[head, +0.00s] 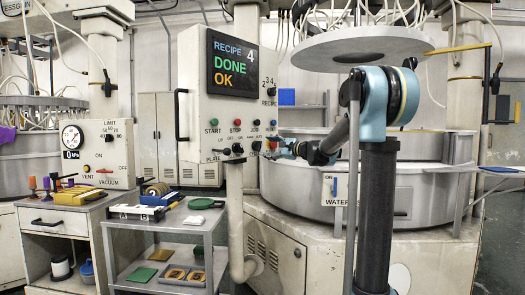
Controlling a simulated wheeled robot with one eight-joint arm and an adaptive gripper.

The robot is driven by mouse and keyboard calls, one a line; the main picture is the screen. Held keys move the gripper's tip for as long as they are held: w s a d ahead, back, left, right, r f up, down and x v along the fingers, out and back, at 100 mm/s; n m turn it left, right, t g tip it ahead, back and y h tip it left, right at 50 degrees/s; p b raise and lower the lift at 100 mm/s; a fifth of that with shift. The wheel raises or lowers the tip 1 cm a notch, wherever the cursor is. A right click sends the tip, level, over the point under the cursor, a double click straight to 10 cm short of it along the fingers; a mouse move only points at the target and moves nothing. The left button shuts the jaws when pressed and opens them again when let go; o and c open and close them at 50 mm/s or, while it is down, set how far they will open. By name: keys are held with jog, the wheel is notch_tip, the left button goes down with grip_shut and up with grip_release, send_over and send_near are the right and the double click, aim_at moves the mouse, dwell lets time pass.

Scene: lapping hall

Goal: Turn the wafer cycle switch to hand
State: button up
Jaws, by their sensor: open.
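A pale control box (192,90) in the middle of the head view has a dark screen (230,65) reading "RECIPE 4 DONE OK". Below the screen are coloured buttons and a row of small dark knobs (237,148). Their lettering is too small to read surely, so I cannot tell the wafer cycle switch's setting. My gripper (272,150) is at the lower right corner of the box, beside the right end of the knob row. It is open. It covers part of that corner, and I cannot tell whether it touches a knob.
A round lapping machine (385,205) with a raised upper plate (362,46) stands behind my arm. A grey cart (205,228) with tools is below left of the box. A gauge panel (98,155) with vent and vacuum controls stands further left. A pipe (235,205) supports the box.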

aim_at(261, 147)
jog(key=shift+x, duration=2.4)
jog(key=shift+c, duration=0.5)
jog(key=c, duration=1)
